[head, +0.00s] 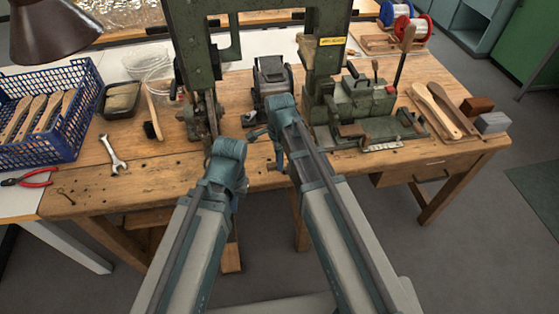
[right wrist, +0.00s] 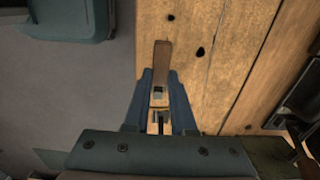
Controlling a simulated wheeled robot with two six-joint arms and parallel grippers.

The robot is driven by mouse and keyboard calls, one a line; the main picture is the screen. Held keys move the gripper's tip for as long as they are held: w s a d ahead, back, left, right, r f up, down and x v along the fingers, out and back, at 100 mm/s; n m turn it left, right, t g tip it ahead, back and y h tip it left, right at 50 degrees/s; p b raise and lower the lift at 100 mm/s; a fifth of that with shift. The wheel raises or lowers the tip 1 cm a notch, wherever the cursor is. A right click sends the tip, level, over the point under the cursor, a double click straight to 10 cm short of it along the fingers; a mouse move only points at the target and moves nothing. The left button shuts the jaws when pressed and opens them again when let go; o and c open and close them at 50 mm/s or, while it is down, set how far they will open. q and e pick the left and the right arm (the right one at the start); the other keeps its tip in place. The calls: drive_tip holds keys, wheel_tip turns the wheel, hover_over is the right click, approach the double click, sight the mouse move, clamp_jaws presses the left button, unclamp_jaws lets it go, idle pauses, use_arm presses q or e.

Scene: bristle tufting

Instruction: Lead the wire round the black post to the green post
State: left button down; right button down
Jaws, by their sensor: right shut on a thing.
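My right gripper (head: 277,163) points down at the front edge of the workbench, below the green machine. In the right wrist view its two blue fingers (right wrist: 161,88) are shut on a small brown piece (right wrist: 162,56), which lies over the bench's edge strip. I cannot tell whether this piece is tied to the wire. My left gripper (head: 227,158) is just left of the right one, at the front edge; its fingers are hidden behind its own wrist. I cannot make out the wire, the black post or the green post in either view.
The green machine frame (head: 325,75) stands behind my grippers. A blue crate (head: 70,140), a wrench (head: 113,154) and red pliers (head: 30,178) are at left. A green vise-like fixture (head: 362,103), wooden handles (head: 437,108) and spools (head: 412,29) are at right. Bare wood shows at front left.

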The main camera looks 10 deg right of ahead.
drive_tip(key=shift+f+b, duration=0.6)
drive_tip(key=shift+f, duration=0.1)
drive_tip(key=shift+f+b, duration=0.5)
drive_tip(key=shift+f, duration=0.05)
idle(0.4)
drive_tip(key=c, duration=0.7)
unclamp_jaws()
drive_tip(key=shift+o, duration=0.3)
drive_tip(key=o, duration=0.4)
drive_tip(key=shift+c, duration=0.2)
drive_tip(key=shift+r, duration=0.1)
drive_tip(key=shift+r+p, duration=3.6)
drive_tip(key=shift+p, duration=0.05)
drive_tip(key=shift+f, duration=0.1)
